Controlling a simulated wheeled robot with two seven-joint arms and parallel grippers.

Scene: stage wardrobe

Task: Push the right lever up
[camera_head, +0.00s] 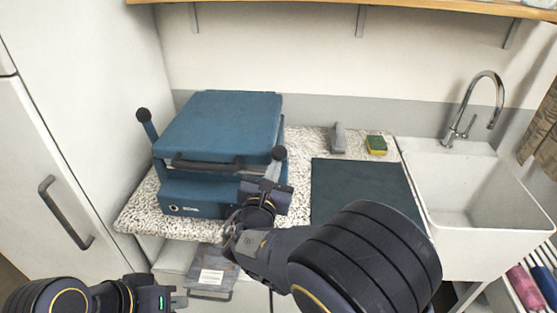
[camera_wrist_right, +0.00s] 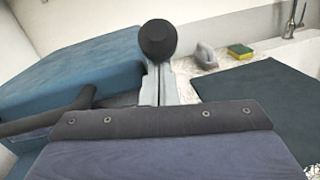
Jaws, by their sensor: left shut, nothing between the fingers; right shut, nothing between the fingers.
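A blue press-like device (camera_head: 220,125) stands on the speckled counter, with a dark front handle (camera_head: 205,163). The right lever's round black knob (camera_head: 278,153) is at its right side. It also shows in the right wrist view as a black knob (camera_wrist_right: 157,40). Most of that lever's arm is hidden behind my gripper. My right gripper (camera_head: 273,168) is shut and empty, its fingertips right at the knob; I cannot tell whether they touch it. The left lever (camera_head: 150,130) stands raised with its own black knob. My left gripper (camera_head: 183,298) is shut and empty, low in front of the counter.
A dark mat (camera_head: 362,187) lies right of the device, with a grey iron-like object (camera_head: 338,138) and a green-yellow sponge (camera_head: 376,145) behind. A white sink (camera_head: 465,190) with a faucet is at right. A white cabinet (camera_head: 60,170) is at left. A shelf (camera_head: 420,12) hangs above.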

